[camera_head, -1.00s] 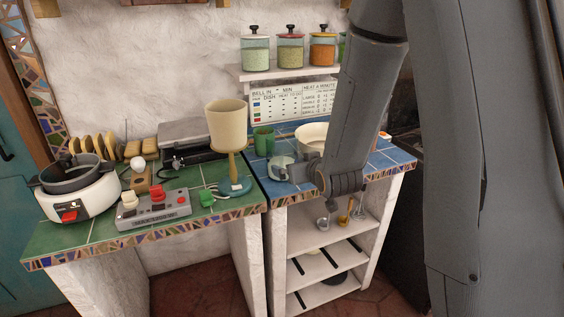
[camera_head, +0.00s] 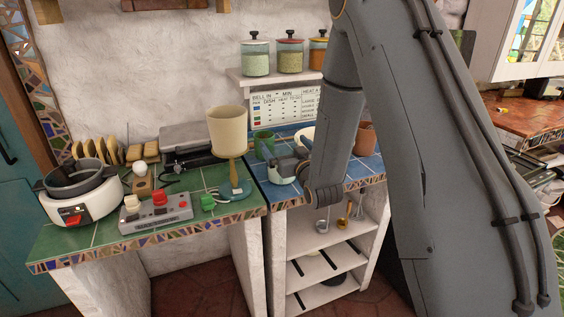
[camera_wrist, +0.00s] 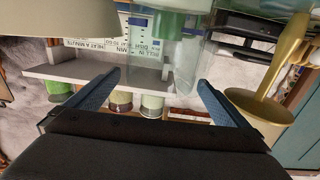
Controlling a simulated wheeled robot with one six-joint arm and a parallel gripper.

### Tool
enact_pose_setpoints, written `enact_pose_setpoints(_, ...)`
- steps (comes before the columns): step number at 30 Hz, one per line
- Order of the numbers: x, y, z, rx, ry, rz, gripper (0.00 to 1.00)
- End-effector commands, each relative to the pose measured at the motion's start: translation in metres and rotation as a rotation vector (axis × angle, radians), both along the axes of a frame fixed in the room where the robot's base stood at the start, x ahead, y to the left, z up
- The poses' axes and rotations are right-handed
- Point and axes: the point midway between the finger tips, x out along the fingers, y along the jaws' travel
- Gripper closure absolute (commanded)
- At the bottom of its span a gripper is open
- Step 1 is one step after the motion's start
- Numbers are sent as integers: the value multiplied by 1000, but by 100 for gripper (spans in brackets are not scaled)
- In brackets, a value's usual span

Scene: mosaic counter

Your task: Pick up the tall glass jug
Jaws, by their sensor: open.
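A clear, tall glass shape that looks like the glass jug (camera_wrist: 188,62) stands ahead of my gripper (camera_wrist: 158,80) in the wrist view. It is see-through, and its outline is hard to follow against the shelf and green mug. The wrist picture is upside down. My two blue-grey fingers are spread apart with nothing clamped between them. The jug seems to lie between and beyond their tips, but I cannot tell how deep.
A cream-shaded lamp (camera_head: 227,130) stands close left of my gripper. A green mug (camera_head: 264,142) is behind, and a pale bowl (camera_head: 306,136) and terracotta pot (camera_head: 365,138) are to the right. A wall shelf (camera_head: 275,76) with jars is above.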

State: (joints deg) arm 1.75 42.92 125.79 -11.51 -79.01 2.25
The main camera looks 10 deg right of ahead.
Motion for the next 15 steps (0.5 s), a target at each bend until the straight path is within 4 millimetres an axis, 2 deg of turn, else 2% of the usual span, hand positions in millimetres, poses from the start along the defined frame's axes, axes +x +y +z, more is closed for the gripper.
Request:
enact_pose_setpoints(6,22,4,0,0,2,1,0)
enact_pose_setpoints(14,24,4,0,0,1,1,0)
enact_pose_setpoints(15,24,4,0,0,1,1,7)
